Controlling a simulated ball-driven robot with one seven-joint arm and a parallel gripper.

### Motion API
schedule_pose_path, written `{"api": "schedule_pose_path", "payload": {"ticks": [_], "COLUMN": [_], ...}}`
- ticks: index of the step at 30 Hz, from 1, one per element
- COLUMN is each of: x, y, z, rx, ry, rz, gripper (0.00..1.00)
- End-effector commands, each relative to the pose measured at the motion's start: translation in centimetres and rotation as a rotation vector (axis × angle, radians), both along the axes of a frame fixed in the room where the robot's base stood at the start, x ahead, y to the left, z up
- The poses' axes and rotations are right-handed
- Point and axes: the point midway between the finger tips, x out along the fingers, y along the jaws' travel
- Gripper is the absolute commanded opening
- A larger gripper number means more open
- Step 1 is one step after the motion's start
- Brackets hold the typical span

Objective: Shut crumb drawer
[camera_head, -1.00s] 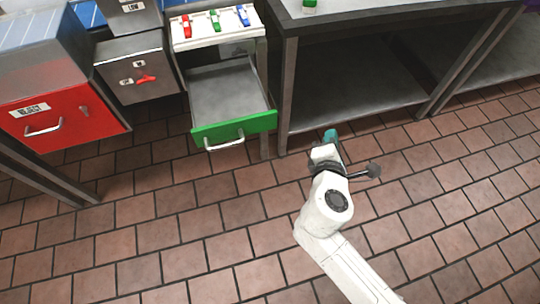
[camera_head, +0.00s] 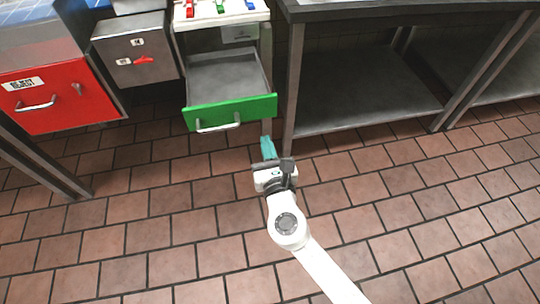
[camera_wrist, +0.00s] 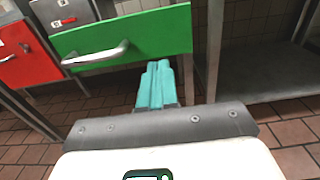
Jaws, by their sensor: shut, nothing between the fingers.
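The crumb drawer (camera_head: 231,112) has a green front with a silver bar handle (camera_head: 218,126) and a grey, empty-looking tray. It is pulled well out of its cabinet. In the wrist view the green front (camera_wrist: 160,35) fills the upper middle, with its handle (camera_wrist: 95,56) on the left. My gripper (camera_head: 267,142) has teal fingers, shut and empty. It is in front of the drawer, near the right end of the green front and below it in the picture. In the wrist view the fingertips (camera_wrist: 158,68) appear just under the front's lower edge; contact cannot be told.
Red, green and blue switches (camera_head: 220,8) sit on the white panel above the drawer. A red reject bin (camera_head: 58,103) and a grey box with a red lever (camera_head: 138,58) stand to the left. A steel table (camera_head: 365,110) with a leg beside the drawer is on the right. The tiled floor in front is clear.

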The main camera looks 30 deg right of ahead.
Motion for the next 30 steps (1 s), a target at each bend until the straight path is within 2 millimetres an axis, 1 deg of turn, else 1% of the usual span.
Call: {"api": "schedule_pose_path", "payload": {"ticks": [1,6,12,18,30], "x": [1.1,4.2,6.7,7.8,8.0], "y": [-0.4,-1.4,-2.2,-2.6,-2.6], "z": [0.0,0.0,-0.1,-0.1,0.0], "rx": [0.000,0.001,0.002,0.002,0.002], "ry": [-0.002,-0.003,-0.001,0.000,-0.001], "rz": [-0.003,-0.003,-0.001,-0.001,-0.001], "gripper": [0.00,0.00,0.00,0.00,0.00]}}
